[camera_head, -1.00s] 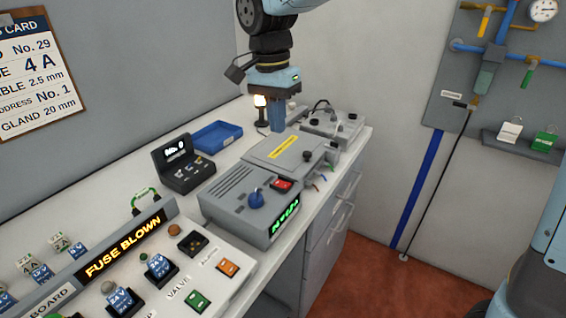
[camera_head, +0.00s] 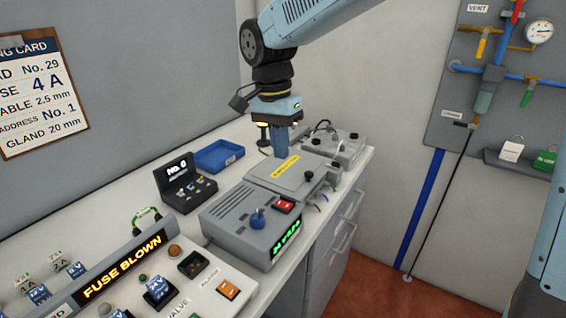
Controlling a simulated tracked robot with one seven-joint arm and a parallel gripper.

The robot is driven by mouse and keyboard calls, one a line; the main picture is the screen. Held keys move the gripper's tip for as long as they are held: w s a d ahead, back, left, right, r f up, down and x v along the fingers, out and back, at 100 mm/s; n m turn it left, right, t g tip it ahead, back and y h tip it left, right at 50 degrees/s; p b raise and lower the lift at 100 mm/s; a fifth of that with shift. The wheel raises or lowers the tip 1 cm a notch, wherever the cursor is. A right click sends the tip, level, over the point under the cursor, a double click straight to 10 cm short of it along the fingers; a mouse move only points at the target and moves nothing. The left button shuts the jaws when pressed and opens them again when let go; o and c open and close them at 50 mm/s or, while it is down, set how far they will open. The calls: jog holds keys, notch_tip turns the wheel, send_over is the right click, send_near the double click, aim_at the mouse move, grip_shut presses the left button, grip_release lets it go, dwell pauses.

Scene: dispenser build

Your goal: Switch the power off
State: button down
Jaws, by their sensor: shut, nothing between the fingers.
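My gripper (camera_head: 281,152) is shut and empty, pointing down over the far part of the bench. It is behind the power unit, beyond the red switch and apart from it. The switch's exact position is too small to tell.
A grey lidded box (camera_head: 290,178) with a yellow label lies under my gripper. A blue tray (camera_head: 218,157) and a black "No. 0" device (camera_head: 183,183) stand at left. A board (camera_head: 125,268) reads "FUSE BLOWN". Pipes and a gauge (camera_head: 539,32) are on the right wall.

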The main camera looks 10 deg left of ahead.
aim_at(287, 205)
jog(key=f, duration=0.4)
jog(key=d+f, duration=0.1)
jog(key=f, duration=0.7)
jog(key=shift+s+d+f, duration=0.2)
jog(key=shift+s+f, duration=0.05)
jog(key=shift+f, duration=0.05)
